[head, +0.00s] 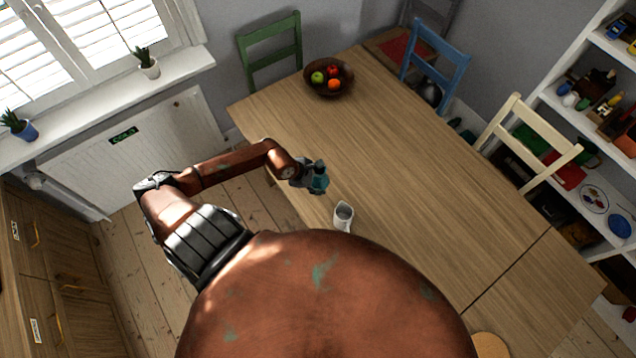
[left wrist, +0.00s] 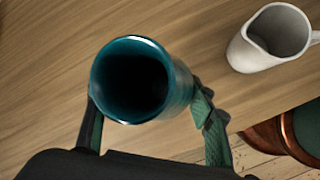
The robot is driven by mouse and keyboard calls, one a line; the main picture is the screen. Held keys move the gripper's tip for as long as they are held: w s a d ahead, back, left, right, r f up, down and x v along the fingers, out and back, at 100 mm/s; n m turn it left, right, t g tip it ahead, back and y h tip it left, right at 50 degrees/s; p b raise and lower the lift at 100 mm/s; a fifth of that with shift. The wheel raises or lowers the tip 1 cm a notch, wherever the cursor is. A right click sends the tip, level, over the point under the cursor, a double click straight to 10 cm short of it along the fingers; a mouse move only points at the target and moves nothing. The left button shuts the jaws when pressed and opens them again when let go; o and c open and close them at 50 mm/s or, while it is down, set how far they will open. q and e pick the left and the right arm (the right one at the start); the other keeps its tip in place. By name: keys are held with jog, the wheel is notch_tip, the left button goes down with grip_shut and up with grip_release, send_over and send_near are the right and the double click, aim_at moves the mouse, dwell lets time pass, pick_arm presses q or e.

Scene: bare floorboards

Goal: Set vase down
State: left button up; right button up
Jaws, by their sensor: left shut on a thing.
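A teal vase (head: 320,178) is held by my left gripper (head: 310,176) over the near left edge of the wooden table (head: 400,170). In the left wrist view the vase (left wrist: 140,80) shows its round open mouth and dark inside. The fingers of my left gripper (left wrist: 150,118) are shut on it from both sides. The vase's base is hidden, so I cannot tell whether it touches the tabletop. My right gripper is not in view.
A white pitcher (head: 343,216) stands close to the vase near the table's edge; it also shows in the left wrist view (left wrist: 268,40). A fruit bowl (head: 329,78) sits at the far end. The middle of the table is clear. Chairs stand around the far sides.

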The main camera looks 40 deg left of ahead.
pick_arm(q)
jog(key=shift+w+a+f, duration=0.2)
jog(key=shift+a+f, duration=0.25)
jog(key=shift+f, duration=0.15)
notch_tip(320, 180, down, 3)
jog(key=shift+a+r+p, duration=0.1)
jog(key=shift+a+p, duration=0.05)
jog(key=shift+p, duration=0.2)
jog(key=shift+f, duration=0.35)
jog(key=o, duration=0.9)
jog(key=shift+f, duration=0.15)
jog(key=o, duration=0.5)
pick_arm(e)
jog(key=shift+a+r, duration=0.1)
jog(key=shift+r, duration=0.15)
pick_arm(q)
jog(key=shift+r, duration=0.25)
jog(key=b+v, duration=0.1)
jog(key=v, duration=1.1)
jog(key=shift+w, duration=0.1)
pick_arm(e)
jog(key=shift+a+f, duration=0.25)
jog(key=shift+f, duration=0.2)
